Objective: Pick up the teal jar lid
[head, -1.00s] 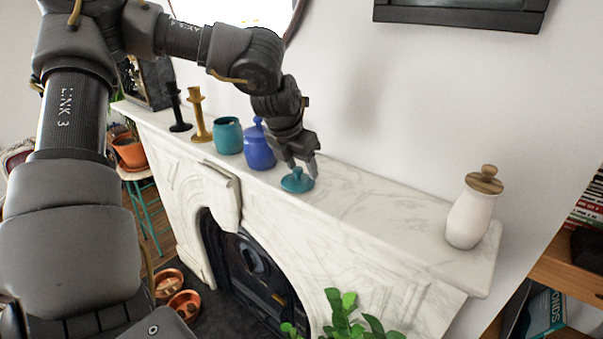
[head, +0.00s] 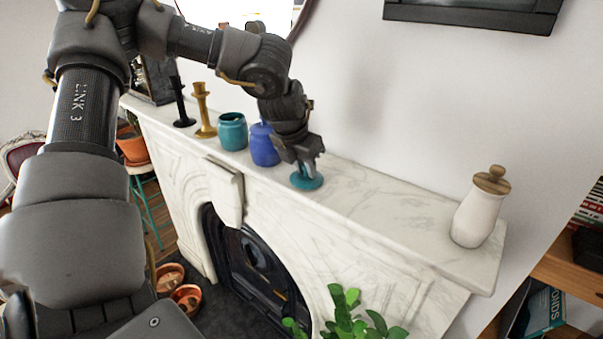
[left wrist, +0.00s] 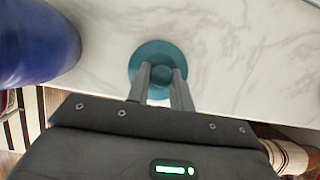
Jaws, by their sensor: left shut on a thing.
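The teal jar lid (head: 307,182) is a round disc with a knob, lying on the white marble mantel near its front edge. It also shows in the left wrist view (left wrist: 147,52), with its knob between my fingers. My left gripper (head: 308,170) points down from above and is shut on the lid's knob; the fingers show at both sides of the knob in the left wrist view (left wrist: 161,78). The lid's rim appears to rest on the marble. My right gripper is not in view.
A blue jar (head: 264,146) stands just left of the lid, partly behind my gripper. Left of it are an open teal jar (head: 232,132), a gold candlestick (head: 203,112) and a black candlestick (head: 180,103). A white jar with wooden lid (head: 476,212) stands far right. The mantel (head: 390,210) between is clear.

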